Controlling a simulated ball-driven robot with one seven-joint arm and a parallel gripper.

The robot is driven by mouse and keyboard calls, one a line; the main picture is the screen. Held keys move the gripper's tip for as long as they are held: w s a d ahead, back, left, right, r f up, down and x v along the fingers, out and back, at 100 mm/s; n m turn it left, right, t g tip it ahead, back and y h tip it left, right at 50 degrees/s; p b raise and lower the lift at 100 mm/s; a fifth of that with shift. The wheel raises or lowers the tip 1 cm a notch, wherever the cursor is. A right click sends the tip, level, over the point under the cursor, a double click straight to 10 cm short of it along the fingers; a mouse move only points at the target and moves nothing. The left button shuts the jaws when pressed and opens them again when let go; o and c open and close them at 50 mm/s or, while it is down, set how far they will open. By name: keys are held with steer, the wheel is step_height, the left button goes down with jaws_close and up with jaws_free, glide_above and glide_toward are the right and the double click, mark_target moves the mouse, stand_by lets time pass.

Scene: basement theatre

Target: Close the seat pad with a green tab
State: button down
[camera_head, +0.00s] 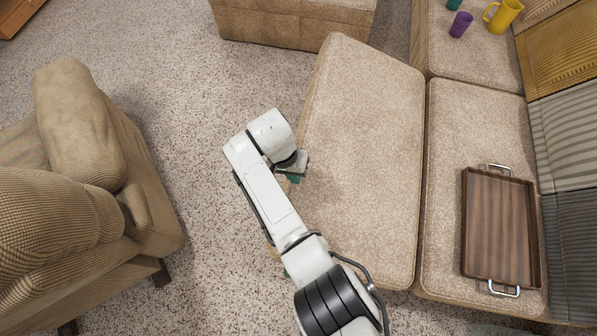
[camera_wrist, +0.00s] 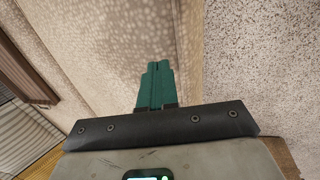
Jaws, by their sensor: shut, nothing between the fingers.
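A large beige seat pad (camera_head: 365,150) lies in the middle of the head view, beside the tray-bearing sofa seat and slightly skewed to it. My gripper (camera_head: 294,178) is at the pad's left edge, its teal fingers pointing down. In the wrist view the fingers (camera_wrist: 155,85) are together with nothing between them, in front of a beige surface and its edge. Whether they touch the pad, I cannot tell.
A wooden tray (camera_head: 500,228) with metal handles sits on the right sofa seat (camera_head: 450,180). A yellow jug (camera_head: 503,15) and a purple cup (camera_head: 461,24) stand at the top right. An armchair (camera_head: 90,190) is at left. Speckled carpet (camera_head: 185,85) lies clear between.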

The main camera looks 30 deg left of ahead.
steer(key=shift+t+h, duration=0.3)
steer(key=shift+h, duration=0.4)
steer(key=f+b, duration=0.2)
steer(key=a+f+b, duration=0.1)
steer(key=f+b, duration=0.1)
steer(key=f, duration=0.1)
steer(key=a+f+b, duration=0.1)
steer(key=f+b, duration=0.1)
steer(key=shift+s+a+f+b, duration=0.2)
steer(key=shift+s+f+b, duration=0.1)
steer(key=shift+f+b, duration=0.1)
steer(key=f+b, duration=0.3)
steer(key=a+f+b, duration=0.1)
steer(key=f+b, duration=0.5)
steer(key=shift+s+a+b, duration=0.25)
steer(key=shift+b, duration=0.15)
steer(key=shift+f+b, duration=0.85)
steer(key=shift+b, duration=0.05)
steer(key=shift+f, duration=0.1)
steer(key=shift+s+d+f, duration=0.1)
steer(key=shift+d+f, duration=0.1)
steer(key=p+v, duration=0.4)
steer(key=v, duration=0.8)
steer(key=shift+a, duration=0.2)
